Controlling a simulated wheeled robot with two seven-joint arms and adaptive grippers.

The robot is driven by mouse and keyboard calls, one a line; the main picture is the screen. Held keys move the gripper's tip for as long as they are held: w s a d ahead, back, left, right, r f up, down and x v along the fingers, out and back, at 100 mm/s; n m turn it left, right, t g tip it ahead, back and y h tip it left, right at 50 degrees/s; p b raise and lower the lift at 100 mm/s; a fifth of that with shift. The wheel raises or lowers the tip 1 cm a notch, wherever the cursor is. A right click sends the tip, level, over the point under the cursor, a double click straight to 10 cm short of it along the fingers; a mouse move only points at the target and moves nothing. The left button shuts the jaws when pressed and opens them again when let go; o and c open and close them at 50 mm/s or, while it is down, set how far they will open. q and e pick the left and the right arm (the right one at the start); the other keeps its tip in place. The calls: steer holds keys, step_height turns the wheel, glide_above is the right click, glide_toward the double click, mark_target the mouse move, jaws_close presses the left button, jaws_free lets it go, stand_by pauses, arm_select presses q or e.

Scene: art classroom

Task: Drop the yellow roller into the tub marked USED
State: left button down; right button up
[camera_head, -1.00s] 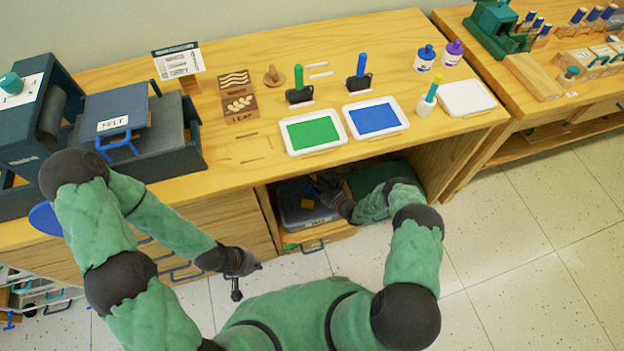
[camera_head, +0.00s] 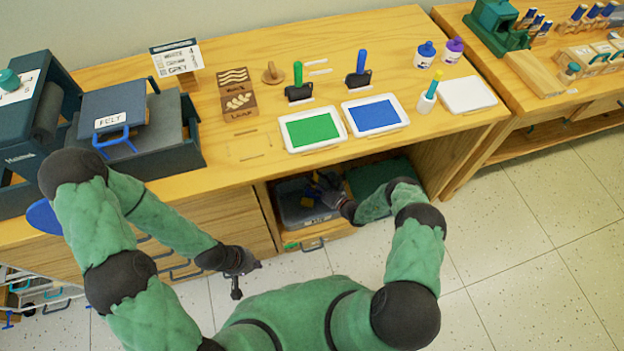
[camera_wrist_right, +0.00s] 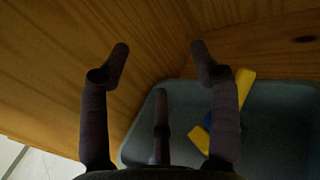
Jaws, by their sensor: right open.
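My right gripper (camera_head: 328,186) is inside the open lower compartment of the cabinet, above a grey tub (camera_head: 291,214). In the right wrist view the right gripper (camera_wrist_right: 160,65) has its fingers spread, with nothing between them. A yellow object (camera_wrist_right: 243,92), probably the yellow roller, lies in the grey tub (camera_wrist_right: 270,122), with a blue part (camera_wrist_right: 207,120) beside it. My right finger partly covers both, so I cannot tell its full shape. No USED marking is readable. My left gripper (camera_head: 241,265) hangs empty in front of the drawers; its fingers are unclear.
The tabletop holds a green ink tray (camera_head: 312,130), a blue ink tray (camera_head: 376,116), a green-handled roller (camera_head: 299,86) and a blue-handled roller (camera_head: 360,74). Wooden compartment walls stand close around the right gripper. A dark green container (camera_head: 375,176) is right of the tub.

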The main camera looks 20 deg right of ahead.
steer(key=v, duration=1)
steer(key=shift+s+d, duration=0.2)
steer(key=shift+s, duration=0.15)
steer(key=shift+r+p, duration=1.45)
steer(key=shift+r, duration=0.55)
